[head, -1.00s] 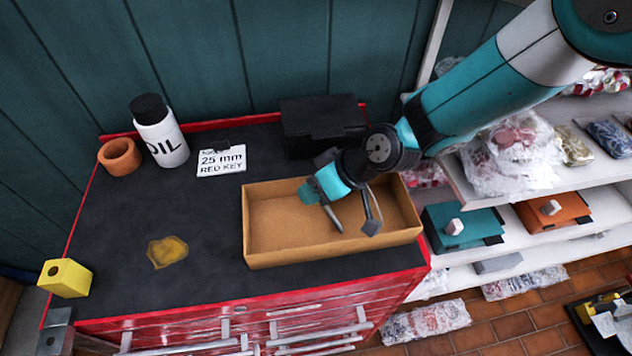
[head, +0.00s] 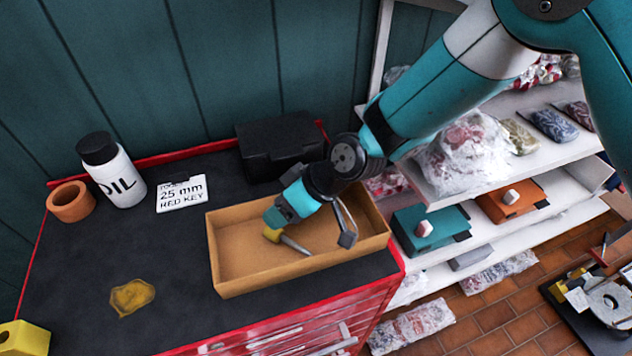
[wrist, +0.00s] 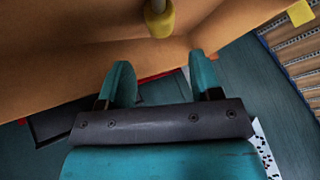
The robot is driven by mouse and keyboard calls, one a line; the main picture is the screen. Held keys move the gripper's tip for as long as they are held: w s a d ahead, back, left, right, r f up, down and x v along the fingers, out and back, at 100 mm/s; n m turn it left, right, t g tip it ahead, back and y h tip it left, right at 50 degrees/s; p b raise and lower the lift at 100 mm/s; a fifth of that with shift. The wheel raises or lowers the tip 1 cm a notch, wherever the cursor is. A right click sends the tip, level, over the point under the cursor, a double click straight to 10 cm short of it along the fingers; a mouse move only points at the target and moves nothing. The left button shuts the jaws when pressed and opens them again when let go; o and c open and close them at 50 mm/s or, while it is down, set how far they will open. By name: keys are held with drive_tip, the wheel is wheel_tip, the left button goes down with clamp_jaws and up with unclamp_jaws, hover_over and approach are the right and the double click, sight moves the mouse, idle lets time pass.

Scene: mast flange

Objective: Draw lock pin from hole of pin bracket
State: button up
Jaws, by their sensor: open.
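A pin with a yellow head (head: 272,235) and a grey shaft lies in the open cardboard tray (head: 230,285). I take it for the lock pin; its head also shows in the wrist view (wrist: 160,22), just past my fingertips. My gripper (head: 277,216) is over the tray, pointing down into it. In the wrist view my two teal fingers (wrist: 162,72) stand apart with nothing between them. A yellow block (head: 22,338), cut off by the picture's edge, sits at the bench's left corner; I cannot tell whether it is the pin bracket.
A black box (head: 280,150) stands behind the tray. Shelves (head: 430,262) rise to the right.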

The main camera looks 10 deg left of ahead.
drive_tip(key=b+v, duration=0.4)
drive_tip(key=v, duration=1.1)
drive_tip(key=shift+d+r, duration=0.25)
drive_tip(key=shift+r, duration=0.05)
drive_tip(key=s+d+r+m+h, duration=0.2)
drive_tip(key=s+d, duration=0.4)
drive_tip(key=d, duration=0.3)
drive_tip(key=s+d+r+m+t+h+b, duration=0.1)
drive_tip(key=s+d+r+m, duration=0.1)
drive_tip(key=s+d+m, duration=0.2)
drive_tip(key=s+d, duration=0.3)
drive_tip(key=d, duration=0.2)
drive_tip(key=shift+s+d+m+h, duration=0.15)
drive_tip(key=shift+d+m+h, duration=0.05)
drive_tip(key=shift+m+h, duration=0.2)
